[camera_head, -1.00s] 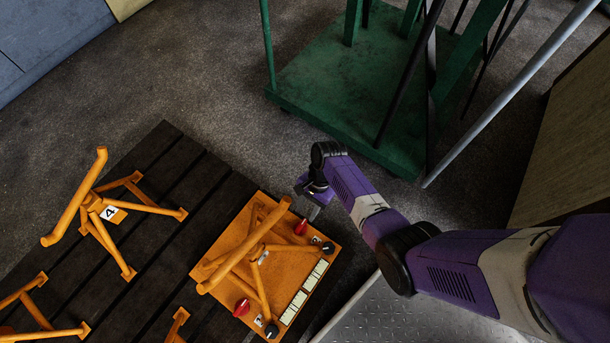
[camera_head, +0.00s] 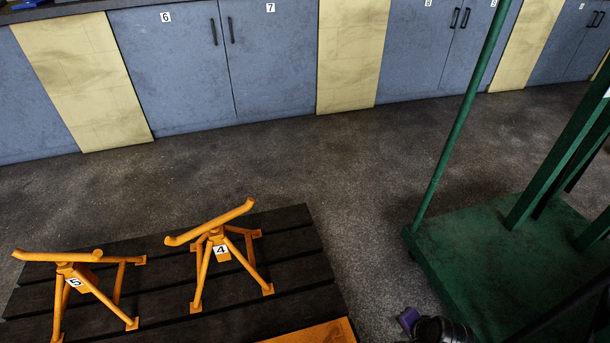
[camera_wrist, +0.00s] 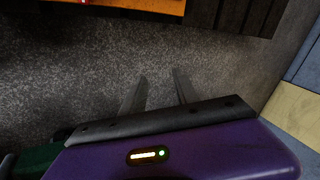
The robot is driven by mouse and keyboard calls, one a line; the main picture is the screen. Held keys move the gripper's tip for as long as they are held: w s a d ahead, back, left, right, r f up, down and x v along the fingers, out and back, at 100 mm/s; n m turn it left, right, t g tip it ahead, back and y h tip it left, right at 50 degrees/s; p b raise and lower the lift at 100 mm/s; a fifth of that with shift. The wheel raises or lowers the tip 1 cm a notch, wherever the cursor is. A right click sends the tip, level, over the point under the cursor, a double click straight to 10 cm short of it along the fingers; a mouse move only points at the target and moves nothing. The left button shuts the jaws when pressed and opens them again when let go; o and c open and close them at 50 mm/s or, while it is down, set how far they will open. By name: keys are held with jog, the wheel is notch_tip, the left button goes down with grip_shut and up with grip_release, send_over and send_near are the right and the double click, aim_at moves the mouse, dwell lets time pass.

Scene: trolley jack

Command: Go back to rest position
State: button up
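My gripper shows in the wrist view (camera_wrist: 160,92) with its two fingers apart and nothing between them; it hangs over the grey floor. In the head view only a black and purple piece of my arm shows at the bottom edge, and the fingers are out of sight there. An orange panel (camera_head: 318,334) shows its corner at the bottom of the head view. Its edge also shows at the top of the wrist view (camera_wrist: 150,6), apart from my gripper.
A dark slatted platform (camera_head: 290,232) carries orange stands marked 4 (camera_head: 213,240) and 5 (camera_head: 78,272). A green trolley (camera_head: 465,260) stands at the right, close to my arm. Blue cabinets (camera_head: 175,75) line the back. Grey floor (camera_head: 340,180) between is clear.

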jog(key=s+a+r+n+t+h, duration=0.1)
jog(key=s+r+n+t, duration=0.35)
jog(key=r, duration=0.45)
jog(key=s+a+r+n+t+h, duration=0.1)
jog(key=s+r+n+t+h, duration=0.25)
jog(key=r, duration=0.65)
jog(key=s+a+r+n+t+y, duration=0.15)
jog(key=s+a+r, duration=0.25)
jog(key=s+r, duration=0.6)
jog(key=s+a+r+n+y, duration=0.25)
jog(key=s+a+r, duration=0.25)
jog(key=s+r, duration=0.55)
notch_tip(320, 180, up, 18)
jog(key=s+p, duration=0.1)
jog(key=p, duration=2)
jog(key=shift+d+r, duration=0.25)
jog(key=shift+d, duration=0.05)
jog(key=shift+s, duration=0.1)
